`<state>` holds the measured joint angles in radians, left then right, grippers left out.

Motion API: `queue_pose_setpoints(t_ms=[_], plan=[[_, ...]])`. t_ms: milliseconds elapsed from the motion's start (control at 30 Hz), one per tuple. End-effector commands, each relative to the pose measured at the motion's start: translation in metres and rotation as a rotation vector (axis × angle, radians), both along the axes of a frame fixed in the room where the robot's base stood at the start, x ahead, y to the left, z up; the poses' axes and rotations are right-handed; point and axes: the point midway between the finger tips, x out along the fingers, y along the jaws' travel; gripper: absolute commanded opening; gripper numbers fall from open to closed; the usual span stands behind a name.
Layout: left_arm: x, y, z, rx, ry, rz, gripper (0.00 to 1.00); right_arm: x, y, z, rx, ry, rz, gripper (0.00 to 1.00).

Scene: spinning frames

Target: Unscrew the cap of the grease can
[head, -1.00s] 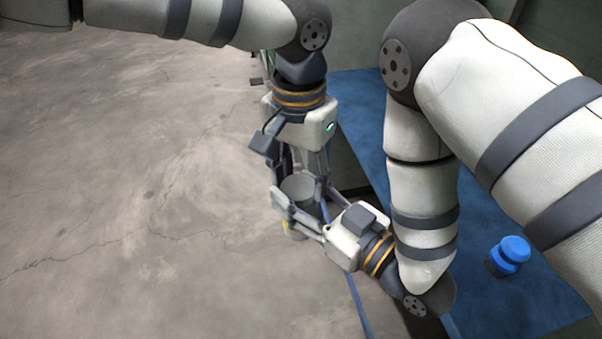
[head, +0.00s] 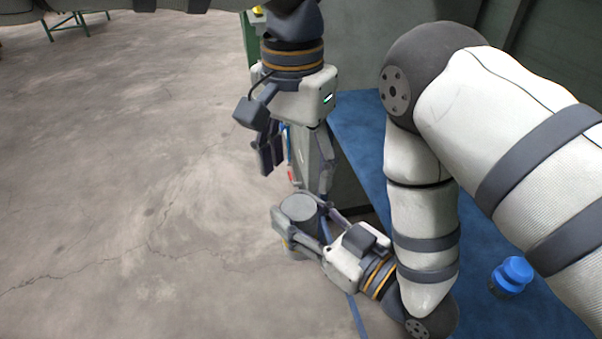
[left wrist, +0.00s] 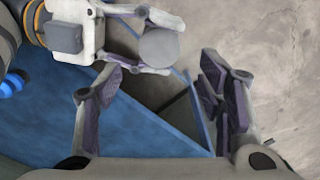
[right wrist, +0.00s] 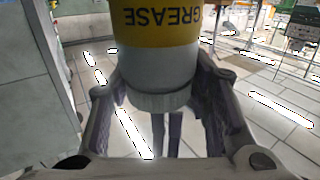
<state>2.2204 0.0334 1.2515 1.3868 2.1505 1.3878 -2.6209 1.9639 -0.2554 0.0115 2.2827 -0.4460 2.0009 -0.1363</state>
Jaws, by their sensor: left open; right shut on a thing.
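The grease can (right wrist: 157,30) has a yellow label reading GREASE, inverted in the right wrist view. A round grey cap (head: 299,207) sits on its upper end; it also shows in the left wrist view (left wrist: 160,47). The ridged rim of the cap (right wrist: 160,101) shows in the right wrist view. My right gripper (head: 299,226) is shut around the can's upper part; the exact contact is partly hidden. My left gripper (head: 296,172) points down above the can, open, with nothing between its fingers (left wrist: 157,98).
A blue-topped work surface (head: 525,318) lies to the right, with a small blue-lidded container (head: 511,276) near my right arm. The can is held past its left edge, over open concrete floor (head: 130,200). A green frame (head: 75,25) stands far back left.

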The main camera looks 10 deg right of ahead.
Motion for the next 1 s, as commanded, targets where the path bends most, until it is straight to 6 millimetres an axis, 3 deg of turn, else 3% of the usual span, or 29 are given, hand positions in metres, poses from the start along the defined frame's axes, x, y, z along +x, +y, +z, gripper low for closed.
queue_pose_setpoints(t_ms=[300,433,667,700,900,933,967,1000], plan=[[0.000,-0.001,-0.061,0.003,0.003,-0.001,0.62,0.000,0.000,0.000,0.001,-0.002,0.000,0.00],[0.000,-0.002,-0.072,0.001,0.002,-0.001,0.62,0.000,0.000,0.000,0.001,-0.002,0.000,0.00],[0.000,-0.002,-0.074,0.001,0.002,-0.001,0.62,0.000,0.000,0.000,0.001,-0.002,0.000,0.00],[0.000,-0.002,-0.074,0.001,0.002,-0.001,0.59,0.000,0.000,0.000,0.001,-0.002,0.000,0.00],[0.000,-0.002,-0.074,0.001,0.002,-0.001,0.14,0.000,0.000,0.000,0.001,-0.002,0.000,0.00],[0.000,-0.002,-0.074,0.001,0.002,-0.001,0.11,0.000,0.000,0.000,0.001,-0.002,0.000,0.00],[0.000,-0.002,-0.074,0.001,0.002,-0.001,0.11,0.000,0.000,0.000,0.001,-0.002,0.000,0.00],[0.000,-0.002,-0.074,0.001,0.002,-0.001,0.47,0.000,0.000,0.000,0.001,-0.002,0.000,0.00]])
